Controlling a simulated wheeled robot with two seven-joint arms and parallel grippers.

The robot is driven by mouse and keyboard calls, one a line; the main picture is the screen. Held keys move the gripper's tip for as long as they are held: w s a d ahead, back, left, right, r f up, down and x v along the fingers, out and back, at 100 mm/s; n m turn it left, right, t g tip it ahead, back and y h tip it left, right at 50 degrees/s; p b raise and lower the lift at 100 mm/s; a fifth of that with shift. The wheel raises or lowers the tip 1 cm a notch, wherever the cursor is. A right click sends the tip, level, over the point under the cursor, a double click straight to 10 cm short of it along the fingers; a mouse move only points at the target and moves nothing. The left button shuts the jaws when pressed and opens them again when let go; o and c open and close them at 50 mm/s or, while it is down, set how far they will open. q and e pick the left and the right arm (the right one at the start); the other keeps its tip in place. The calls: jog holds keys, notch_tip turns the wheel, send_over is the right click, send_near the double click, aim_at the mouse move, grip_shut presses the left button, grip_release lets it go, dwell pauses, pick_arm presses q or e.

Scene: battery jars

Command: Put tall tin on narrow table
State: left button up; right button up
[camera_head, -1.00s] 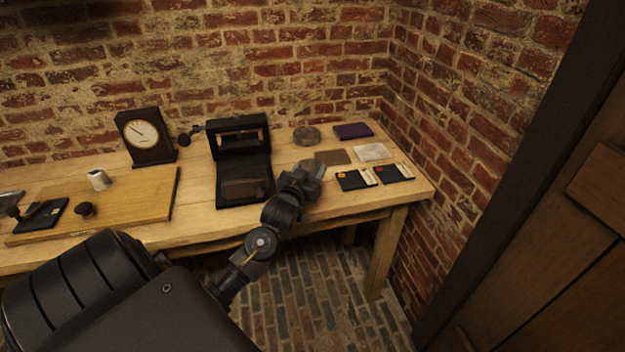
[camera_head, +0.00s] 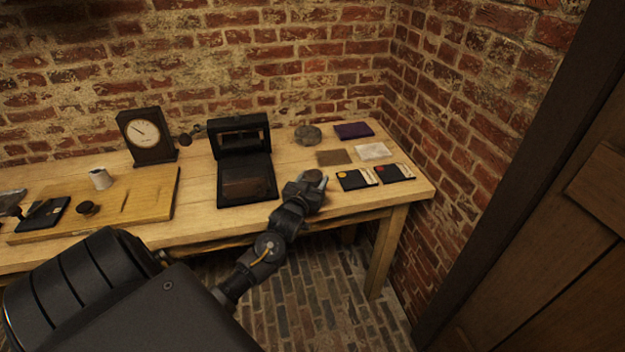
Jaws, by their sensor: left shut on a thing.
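My left gripper (camera_head: 317,183) is over the right part of the wooden table (camera_head: 345,205), near its front edge. It is shut on a small brown round-topped thing (camera_head: 313,176), which looks like the tall tin. Only its top shows clearly; my fingers and wrist hide its sides, and I cannot tell whether its base touches the table. I cannot tell whether this table is the narrow table. My right gripper is not in view.
An open black case (camera_head: 245,180) stands left of my gripper. Dark cards (camera_head: 356,179), a brown mat (camera_head: 333,157), a grey round object (camera_head: 307,135) and a purple box (camera_head: 353,130) lie nearby. A clock (camera_head: 147,136) and wooden board (camera_head: 145,195) are farther left.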

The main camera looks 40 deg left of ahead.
pick_arm(q)
jog(key=o, duration=0.9)
jog(key=shift+f, duration=0.1)
jog(key=shift+o, duration=0.8)
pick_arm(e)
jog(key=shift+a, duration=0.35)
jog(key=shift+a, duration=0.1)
pick_arm(q)
jog(key=v, duration=1.2)
jog(key=shift+b, duration=0.45)
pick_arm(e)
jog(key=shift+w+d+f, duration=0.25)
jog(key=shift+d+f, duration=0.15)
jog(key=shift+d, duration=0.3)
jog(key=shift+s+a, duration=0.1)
